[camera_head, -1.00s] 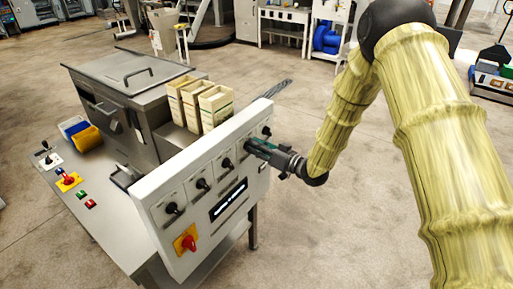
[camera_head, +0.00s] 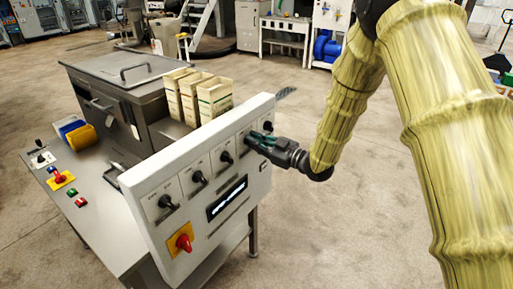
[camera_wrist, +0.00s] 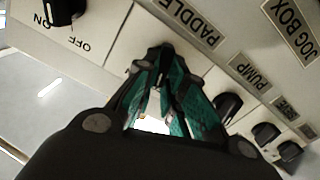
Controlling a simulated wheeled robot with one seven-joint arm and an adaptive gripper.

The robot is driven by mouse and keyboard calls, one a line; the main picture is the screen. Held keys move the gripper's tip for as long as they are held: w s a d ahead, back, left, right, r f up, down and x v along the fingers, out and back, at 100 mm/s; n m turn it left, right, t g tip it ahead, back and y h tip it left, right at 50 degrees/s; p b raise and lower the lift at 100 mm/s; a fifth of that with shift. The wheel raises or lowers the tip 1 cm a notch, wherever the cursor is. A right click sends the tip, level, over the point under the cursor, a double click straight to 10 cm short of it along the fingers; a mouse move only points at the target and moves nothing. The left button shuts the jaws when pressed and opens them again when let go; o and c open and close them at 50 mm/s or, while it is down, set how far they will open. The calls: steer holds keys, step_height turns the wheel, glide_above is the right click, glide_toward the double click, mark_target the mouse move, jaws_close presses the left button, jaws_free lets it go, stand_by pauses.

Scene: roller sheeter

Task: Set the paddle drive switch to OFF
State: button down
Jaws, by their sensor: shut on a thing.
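The white control panel (camera_head: 225,215) carries a row of black rotary knobs. My gripper (camera_head: 250,138) is at the upper right part of this row, with its fingers against the panel face. In the wrist view my gripper (camera_wrist: 165,65) has its teal-padded fingers closed in just beside the PADDLE label (camera_wrist: 188,18). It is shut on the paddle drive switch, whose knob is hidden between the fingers. Its pointing direction cannot be seen.
Another black knob (camera_wrist: 63,10) with ON and OFF marks is at the wrist view's upper left. Other knobs (camera_head: 226,157) sit close to my gripper. A red switch on a yellow plate (camera_head: 181,241) is lower on the panel. Cream boxes (camera_head: 213,98) stand behind it.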

steer(key=shift+n+b, duration=0.4)
steer(key=shift+n, duration=0.1)
steer(key=c, duration=1.5)
jaws_free()
steer(key=v, duration=1.2)
